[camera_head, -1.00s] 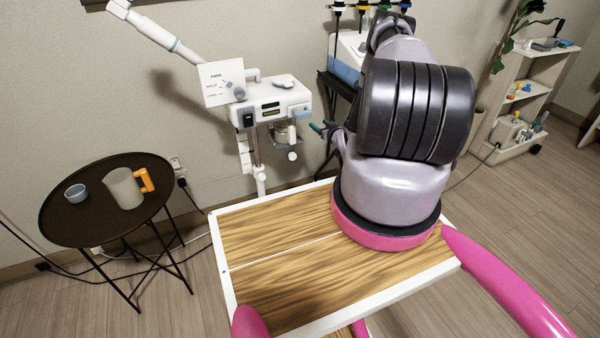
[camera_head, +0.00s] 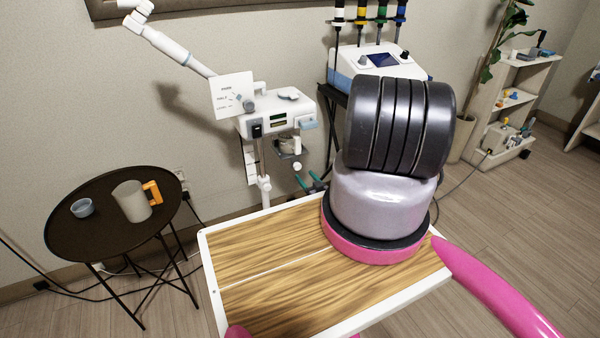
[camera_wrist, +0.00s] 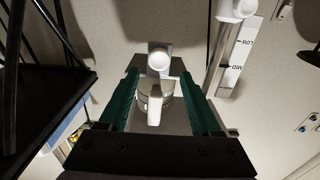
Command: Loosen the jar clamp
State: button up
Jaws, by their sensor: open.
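The white warmer unit (camera_head: 275,117) stands on a pole. Below it a jar (camera_head: 290,145) sits in a grey holder, with a small white clamp knob (camera_head: 298,166) under it. My gripper (camera_head: 315,182) has green fingers, seen small just right of and below that knob. In the wrist view my gripper (camera_wrist: 160,90) is open, one green finger on each side. A round white knob end (camera_wrist: 159,60) and a pale lever-like part (camera_wrist: 155,104) show between the fingers. I cannot tell how far away they are, and no contact is visible.
A white pole with a level scale (camera_wrist: 236,58) is right of the fingers in the wrist view. A dark stand (camera_head: 334,105) holds a blue-white device (camera_head: 375,62).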

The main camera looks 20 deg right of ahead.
aim_at(298, 167)
jog(key=shift+w, duration=2.75)
jog(key=shift+w, duration=0.15)
